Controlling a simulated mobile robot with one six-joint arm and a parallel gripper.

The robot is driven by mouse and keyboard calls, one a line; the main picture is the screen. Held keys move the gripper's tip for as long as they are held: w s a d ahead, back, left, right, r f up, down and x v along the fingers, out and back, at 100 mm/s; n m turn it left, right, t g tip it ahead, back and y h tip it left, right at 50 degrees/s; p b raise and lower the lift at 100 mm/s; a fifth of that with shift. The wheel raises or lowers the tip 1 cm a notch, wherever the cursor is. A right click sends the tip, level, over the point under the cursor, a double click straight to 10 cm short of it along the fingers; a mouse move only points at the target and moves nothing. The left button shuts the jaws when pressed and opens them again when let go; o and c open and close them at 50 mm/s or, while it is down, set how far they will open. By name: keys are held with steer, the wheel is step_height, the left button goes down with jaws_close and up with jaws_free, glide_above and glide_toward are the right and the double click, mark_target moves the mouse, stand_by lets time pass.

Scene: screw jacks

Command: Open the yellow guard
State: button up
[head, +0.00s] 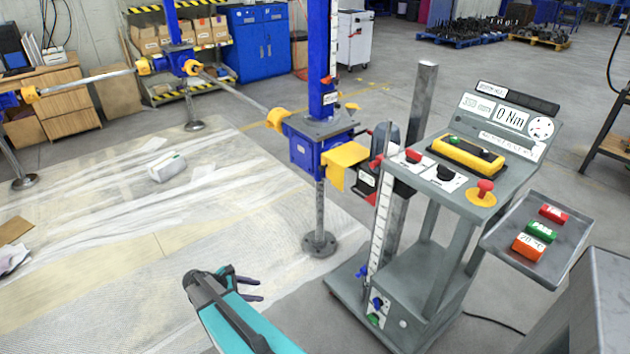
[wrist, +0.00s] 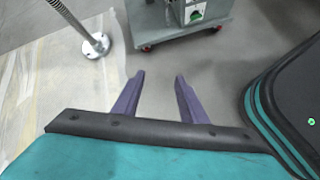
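A yellow guard (head: 345,157) sits at the right side of the blue screw jack gearbox (head: 305,152) in the head view, between the gearbox and the motor side by the control cart. It looks like a bent cover with a flap hanging down at its left. I cannot tell from here whether it is closed. My gripper (head: 257,284) is low in front of the jack, well apart from the guard. In the wrist view my gripper (wrist: 158,75) has its two purple fingers apart with nothing between them. The guard is not in the wrist view.
A grey wheeled control cart (head: 420,270) with a sloped panel stands right of the jack. A tray (head: 510,255) with coloured blocks juts from the right. The jack's round foot (head: 319,244) stands on the floor. Open floor lies left of it, under plastic sheeting.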

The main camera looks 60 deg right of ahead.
steer(key=w+d+r+n+h+b, duration=0.2)
steer(key=w+d+r, duration=0.2)
steer(key=d, duration=0.5)
steer(key=w+d+r+n+h+b, duration=0.15)
steer(key=w+d+r, duration=0.3)
steer(key=d, duration=0.45)
steer(key=d+r+n+g+h+b, duration=0.2)
steer(key=d+r+n+h+b, duration=0.1)
steer(key=d+r, duration=1.2)
steer(key=shift+w+d+r+g+h+b, duration=0.15)
steer(key=shift+w+d+g+h+b, duration=0.2)
steer(key=shift+h+b, duration=0.6)
steer(key=x, duration=1.3)
steer(key=shift+d+p, duration=0.3)
steer(key=shift+p, duration=0.05)
steer(key=shift+s, duration=0.15)
